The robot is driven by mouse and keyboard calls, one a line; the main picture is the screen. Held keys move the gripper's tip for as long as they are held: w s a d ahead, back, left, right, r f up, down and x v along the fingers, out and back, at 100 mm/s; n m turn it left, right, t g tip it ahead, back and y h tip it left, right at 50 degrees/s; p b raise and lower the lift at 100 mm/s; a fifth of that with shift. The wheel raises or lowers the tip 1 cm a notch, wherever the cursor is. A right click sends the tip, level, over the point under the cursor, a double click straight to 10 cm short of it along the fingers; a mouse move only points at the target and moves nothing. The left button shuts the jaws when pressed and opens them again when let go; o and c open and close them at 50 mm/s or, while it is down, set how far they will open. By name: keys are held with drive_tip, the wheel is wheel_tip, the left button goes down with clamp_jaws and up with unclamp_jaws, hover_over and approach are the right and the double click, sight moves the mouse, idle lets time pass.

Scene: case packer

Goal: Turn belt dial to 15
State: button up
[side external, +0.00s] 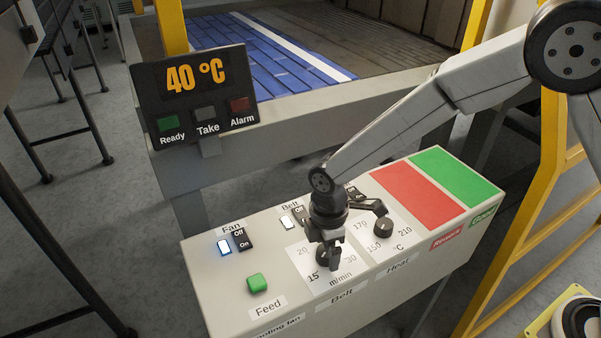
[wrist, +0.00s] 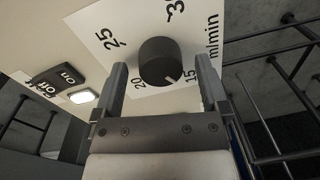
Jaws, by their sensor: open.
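The belt dial (wrist: 160,60) is a black round knob on a white scale plate marked 15, 20, 25, 30 and m/min. In the wrist view its white mark points between 15 and 20, nearer the 15. My gripper (wrist: 160,66) is open, with one finger on each side of the knob and a visible gap at each side. In the side view my gripper (side external: 330,260) is low over the belt plate (side external: 301,254) and hides most of the dial and its mark.
The heat dial (side external: 383,228) stands close to the right of my gripper. The fan switch (side external: 231,244), belt switch (side external: 291,217) and green feed button (side external: 257,283) are to the left. Red (side external: 418,198) and green (side external: 456,177) pads lie behind. A display (side external: 194,92) reads 40 °C.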

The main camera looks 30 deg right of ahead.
drive_tip(key=shift+w+r, duration=0.15)
drive_tip(key=shift+r, duration=1.8)
drive_tip(key=shift+w+r, duration=0.1)
drive_tip(key=shift+r, duration=1.85)
drive_tip(key=shift+d, duration=0.1)
drive_tip(key=s+d+m+t, duration=0.1)
drive_tip(key=s+d+m, duration=0.4)
drive_tip(key=d+m, duration=0.3)
drive_tip(key=s+d+m+t, duration=0.2)
drive_tip(key=s+d+m, duration=0.4)
drive_tip(key=d, duration=0.7)
drive_tip(key=shift+d+m, duration=0.15)
drive_tip(key=shift+m, duration=0.85)
